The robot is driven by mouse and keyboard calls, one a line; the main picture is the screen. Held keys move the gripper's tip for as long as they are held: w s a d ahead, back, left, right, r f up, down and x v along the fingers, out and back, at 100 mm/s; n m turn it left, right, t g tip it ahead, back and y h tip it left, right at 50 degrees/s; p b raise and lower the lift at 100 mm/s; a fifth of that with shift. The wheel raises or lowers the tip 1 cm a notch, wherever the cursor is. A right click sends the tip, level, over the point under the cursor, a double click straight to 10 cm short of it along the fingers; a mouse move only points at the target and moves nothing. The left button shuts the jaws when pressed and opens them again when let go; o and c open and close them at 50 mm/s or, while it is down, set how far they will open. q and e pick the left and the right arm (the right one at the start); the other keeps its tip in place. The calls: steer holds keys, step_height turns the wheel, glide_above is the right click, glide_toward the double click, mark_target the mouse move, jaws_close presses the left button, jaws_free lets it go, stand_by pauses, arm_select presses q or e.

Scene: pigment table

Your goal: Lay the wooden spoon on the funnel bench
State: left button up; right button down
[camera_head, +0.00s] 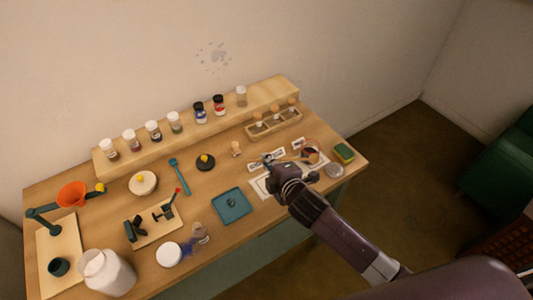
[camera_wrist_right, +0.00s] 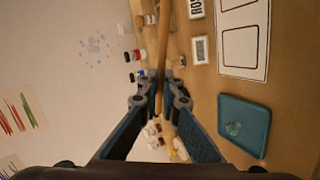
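My right gripper (camera_head: 268,160) is over the right part of the table, and its fingertips (camera_wrist_right: 162,82) show in the right wrist view. They are closed around a thin wooden handle (camera_wrist_right: 163,45), which looks like the wooden spoon's; its bowl cannot be made out. In the head view the spoon is mostly hidden by the gripper. The funnel bench, a pale board (camera_head: 46,242) with a dark stand, an orange funnel (camera_head: 72,194) and a dark cup (camera_head: 59,267), is at the table's far left, well away from the gripper. My left gripper is not in view.
A teal tray (camera_head: 232,216) lies left of my right arm. A white jar (camera_head: 107,273), a white lid (camera_head: 169,254), a board with dark fittings (camera_head: 155,236) and a blue scoop (camera_head: 179,176) lie towards the funnel bench. Several pigment jars stand on the back shelf (camera_head: 270,92).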

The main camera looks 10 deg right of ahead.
steer(key=shift+f, duration=0.45)
step_height(320, 180, down, 11)
steer(key=b, duration=0.9)
steer(key=shift+a, duration=0.1)
steer(key=shift+f+b, duration=0.75)
steer(key=shift+f, duration=0.15)
steer(key=c, duration=2.1)
jaws_free()
